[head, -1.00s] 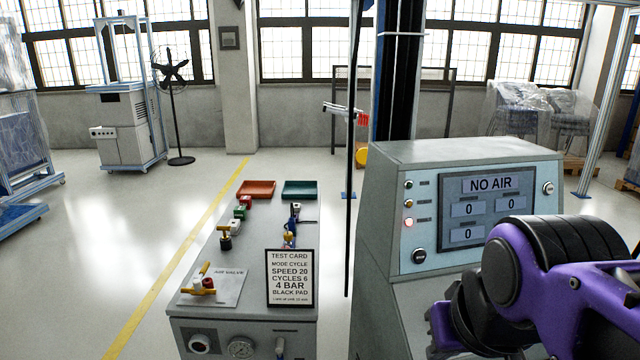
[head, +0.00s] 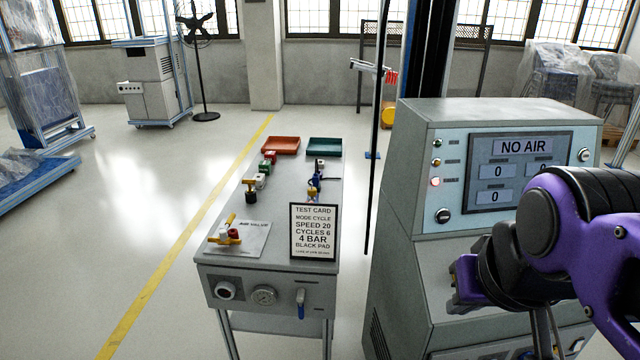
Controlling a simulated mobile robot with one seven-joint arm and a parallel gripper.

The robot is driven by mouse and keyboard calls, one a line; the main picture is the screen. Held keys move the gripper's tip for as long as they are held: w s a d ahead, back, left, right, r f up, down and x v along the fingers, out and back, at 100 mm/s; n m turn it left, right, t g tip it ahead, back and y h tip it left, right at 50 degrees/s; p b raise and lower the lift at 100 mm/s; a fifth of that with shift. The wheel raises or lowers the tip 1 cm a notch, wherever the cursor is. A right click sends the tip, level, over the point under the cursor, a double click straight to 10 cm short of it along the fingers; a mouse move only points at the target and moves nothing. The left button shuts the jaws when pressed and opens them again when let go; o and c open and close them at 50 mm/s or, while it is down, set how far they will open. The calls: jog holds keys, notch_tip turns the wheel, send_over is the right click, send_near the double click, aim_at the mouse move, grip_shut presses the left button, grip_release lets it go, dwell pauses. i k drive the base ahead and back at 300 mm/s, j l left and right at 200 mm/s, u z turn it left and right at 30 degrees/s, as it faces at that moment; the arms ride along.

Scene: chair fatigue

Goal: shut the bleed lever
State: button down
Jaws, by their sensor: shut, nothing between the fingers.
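A small lever (head: 301,303) with a blue handle hangs straight down on the right of the front panel of the grey cart (head: 230,272). It looks like the bleed lever, but the label above it is too small to read. On the cart top, a plate marked air valve (head: 238,238) carries a valve with yellow handles (head: 228,239) and a red part. My purple and black arm is at the right, in front of the console. My gripper's fingers do not show in the head view.
A pressure gauge (head: 264,296) and a round dark fitting (head: 226,290) sit on the same front panel. A test card (head: 314,231) stands on the cart. The console screen (head: 518,170) reads NO AIR and zeros. Open floor lies left of the cart, beyond a yellow line (head: 190,240).

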aim_at(301, 308)
jog(key=u, duration=0.75)
jog(key=j+z, duration=0.25)
jog(key=j, duration=0.25)
jog(key=i, duration=0.05)
